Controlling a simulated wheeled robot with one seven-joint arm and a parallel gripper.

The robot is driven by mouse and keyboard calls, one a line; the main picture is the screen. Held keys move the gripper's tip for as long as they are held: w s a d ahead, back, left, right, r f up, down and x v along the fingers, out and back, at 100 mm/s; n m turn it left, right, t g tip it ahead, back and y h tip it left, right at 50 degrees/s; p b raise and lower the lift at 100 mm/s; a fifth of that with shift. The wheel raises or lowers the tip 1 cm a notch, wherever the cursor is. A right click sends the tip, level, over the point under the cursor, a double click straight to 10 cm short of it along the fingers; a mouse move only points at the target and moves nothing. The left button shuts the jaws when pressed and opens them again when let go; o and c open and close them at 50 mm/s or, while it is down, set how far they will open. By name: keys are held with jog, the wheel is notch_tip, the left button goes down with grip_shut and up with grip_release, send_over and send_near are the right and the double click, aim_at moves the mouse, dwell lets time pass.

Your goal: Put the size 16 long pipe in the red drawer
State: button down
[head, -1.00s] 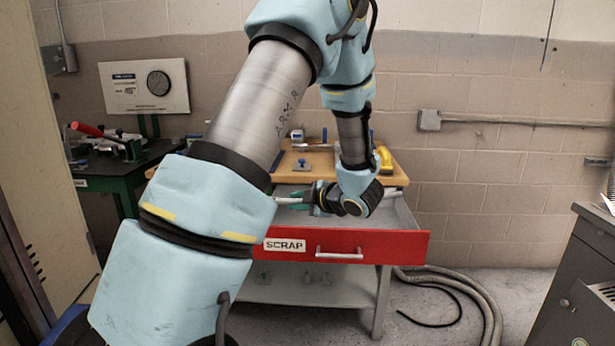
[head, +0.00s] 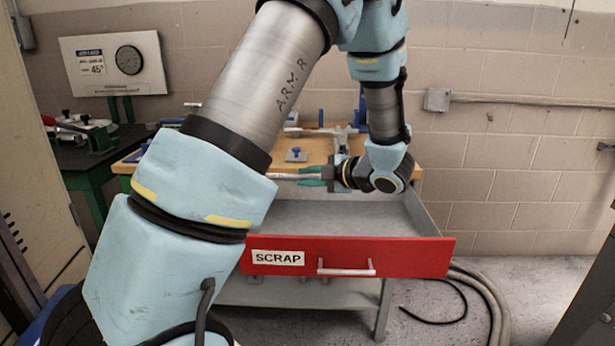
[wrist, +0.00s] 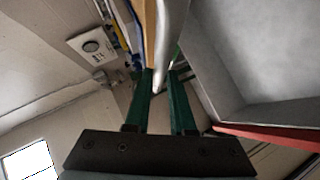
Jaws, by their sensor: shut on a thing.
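My gripper (head: 318,178) has green fingers and is shut on a pale grey pipe (head: 285,177). In the wrist view the pipe (wrist: 170,40) runs between the two fingers (wrist: 163,100) and out of the top of the picture. No size mark is legible on it. The red drawer (head: 410,258), labelled SCRAP, is pulled open below the wooden worktop. Its grey inside looks empty where visible. The gripper and pipe are near the drawer's back, by the worktop's front edge; their height above it is unclear. In the wrist view the drawer (wrist: 283,137) lies to the right.
The wooden worktop (head: 318,148) holds a blue-knobbed block (head: 296,154) and other fixtures, partly hidden by my arm. A dark bench (head: 90,165) stands at the left, with a gauge panel (head: 112,64) behind it. Hoses (head: 490,305) lie on the floor at the right.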

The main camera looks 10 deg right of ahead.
jog(key=shift+r+p, duration=0.2)
jog(key=shift+p, duration=0.35)
notch_tip(320, 180, down, 13)
jog(key=b, duration=0.9)
jog(key=shift+d+r, duration=0.1)
jog(key=shift+s+f+b, duration=0.25)
jog(key=shift+f+b, duration=0.2)
jog(key=shift+f, duration=0.25)
jog(key=c, duration=0.7)
grip_release()
jog(key=shift+f, duration=0.15)
jog(key=shift+s, duration=0.1)
jog(key=v, duration=0.3)
jog(key=r+v, duration=0.1)
jog(key=v, duration=0.7)
jog(key=shift+r, duration=0.5)
